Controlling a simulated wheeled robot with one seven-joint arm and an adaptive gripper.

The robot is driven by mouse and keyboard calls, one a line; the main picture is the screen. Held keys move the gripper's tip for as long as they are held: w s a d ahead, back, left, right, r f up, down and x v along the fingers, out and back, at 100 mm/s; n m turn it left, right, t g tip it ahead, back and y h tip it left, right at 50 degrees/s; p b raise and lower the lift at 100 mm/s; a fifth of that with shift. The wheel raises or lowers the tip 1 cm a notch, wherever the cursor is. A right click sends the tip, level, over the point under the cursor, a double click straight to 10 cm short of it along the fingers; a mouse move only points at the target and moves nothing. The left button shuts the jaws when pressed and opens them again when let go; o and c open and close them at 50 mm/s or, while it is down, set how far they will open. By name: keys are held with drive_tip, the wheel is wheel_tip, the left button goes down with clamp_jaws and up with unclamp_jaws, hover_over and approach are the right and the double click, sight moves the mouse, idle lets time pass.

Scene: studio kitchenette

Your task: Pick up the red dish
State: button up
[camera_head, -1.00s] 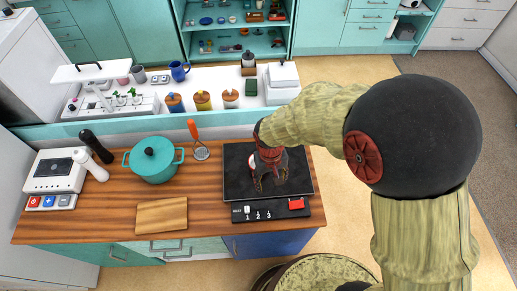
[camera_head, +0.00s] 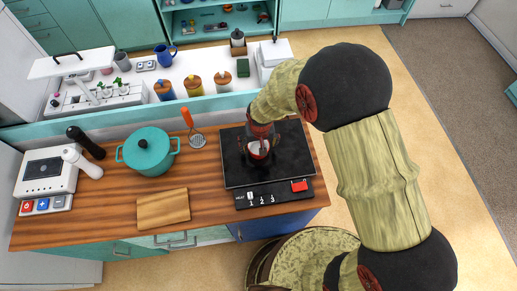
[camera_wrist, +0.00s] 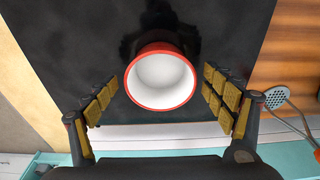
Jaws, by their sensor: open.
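The red dish (camera_wrist: 160,78) is a small round bowl with a red rim and white inside. It sits on the black cooktop (camera_wrist: 85,65). In the head view the dish (camera_head: 258,149) shows its white inside between the fingers of my gripper (camera_head: 258,157). In the wrist view my gripper (camera_wrist: 160,100) is open. Its padded fingers stand on either side of the dish, with a gap to the rim on each side. The dish's lower outside is hidden from above.
A control strip (camera_head: 273,193) with a red block (camera_head: 299,185) lies along the cooktop's front. A masher (camera_head: 195,137), a teal pot (camera_head: 149,155) and a cutting board (camera_head: 163,208) are to the left. Canisters (camera_head: 194,86) stand on the shelf behind.

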drive_tip(key=shift+w+f, duration=0.1)
drive_tip(key=shift+f, duration=0.7)
drive_tip(key=shift+c, duration=0.7)
drive_tip(key=c, duration=1.3)
drive_tip(key=shift+r, duration=0.1)
drive_tip(key=shift+c, duration=0.2)
